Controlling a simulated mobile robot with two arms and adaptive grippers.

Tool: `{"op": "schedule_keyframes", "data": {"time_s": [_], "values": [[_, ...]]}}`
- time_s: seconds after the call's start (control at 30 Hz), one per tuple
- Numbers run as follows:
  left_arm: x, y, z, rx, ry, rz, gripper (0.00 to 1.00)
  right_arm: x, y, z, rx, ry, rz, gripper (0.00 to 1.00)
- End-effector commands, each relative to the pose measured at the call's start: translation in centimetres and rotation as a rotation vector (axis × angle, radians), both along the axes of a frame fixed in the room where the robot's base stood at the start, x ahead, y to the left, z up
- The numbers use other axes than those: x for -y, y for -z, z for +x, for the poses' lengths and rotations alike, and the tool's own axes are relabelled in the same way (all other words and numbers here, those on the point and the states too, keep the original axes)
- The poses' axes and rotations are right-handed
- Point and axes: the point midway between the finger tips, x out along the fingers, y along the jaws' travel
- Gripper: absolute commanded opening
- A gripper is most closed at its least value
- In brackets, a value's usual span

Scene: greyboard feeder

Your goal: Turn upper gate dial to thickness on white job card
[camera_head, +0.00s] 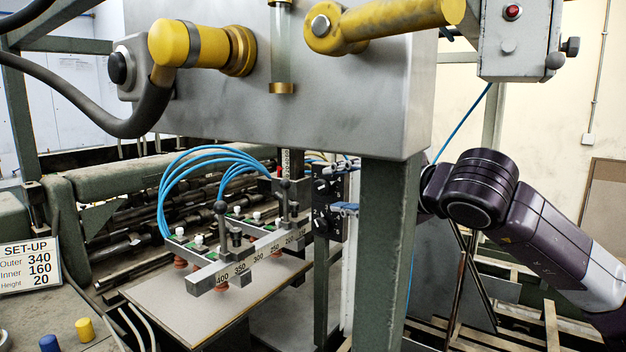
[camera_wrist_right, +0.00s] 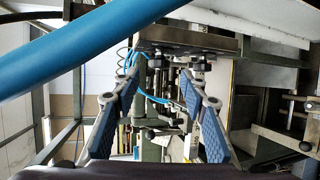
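Black dial-like knobs on a dark upright bracket (camera_head: 328,200) stand behind the green post in the head view. Dark knobs also show ahead in the right wrist view (camera_wrist_right: 160,62); I cannot tell which is the upper gate dial. My right gripper (camera_wrist_right: 163,88) is open, its blue-padded fingers apart with nothing clearly held. In the head view it is mostly hidden behind the post, with a blue pad by the bracket. A white card (camera_head: 30,265) at far left reads SET-UP, Outer 340, Inner 160, Height 20. No thickness figure is readable. My left gripper is not in view.
The green post (camera_head: 385,250) and large grey metal box (camera_head: 340,90) stand close in front of the bracket. A suction-cup bar with a scale (camera_head: 245,258) and blue hoses hangs over a grey board (camera_head: 190,312). A blue tube (camera_wrist_right: 110,45) crosses the wrist view.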

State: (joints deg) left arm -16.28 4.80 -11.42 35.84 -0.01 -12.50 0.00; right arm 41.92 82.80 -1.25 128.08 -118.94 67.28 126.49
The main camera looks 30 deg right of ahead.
Motion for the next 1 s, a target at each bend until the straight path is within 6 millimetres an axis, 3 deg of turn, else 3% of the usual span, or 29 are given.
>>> {"op": "schedule_keyframes", "data": {"time_s": [0.1, 0.27, 0.6, 0.77, 1.0], "values": [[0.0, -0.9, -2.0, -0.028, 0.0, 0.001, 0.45, 0.0, 0.0, 0.9, -0.001, 0.002, -0.001, 0.4], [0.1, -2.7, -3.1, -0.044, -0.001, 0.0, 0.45, 0.0, 0.3, 3.1, -0.002, 0.0, 0.001, 0.4], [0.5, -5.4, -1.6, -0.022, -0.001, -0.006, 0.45, 0.1, 1.5, 7.0, -0.001, 0.001, 0.0, 0.4], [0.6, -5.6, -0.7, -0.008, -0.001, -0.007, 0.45, 0.0, 1.9, 7.4, 0.001, 0.0, -0.002, 0.4], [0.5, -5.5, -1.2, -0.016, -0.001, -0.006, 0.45, 0.1, 1.9, 7.5, 0.001, 0.0, -0.002, 0.38]]}}
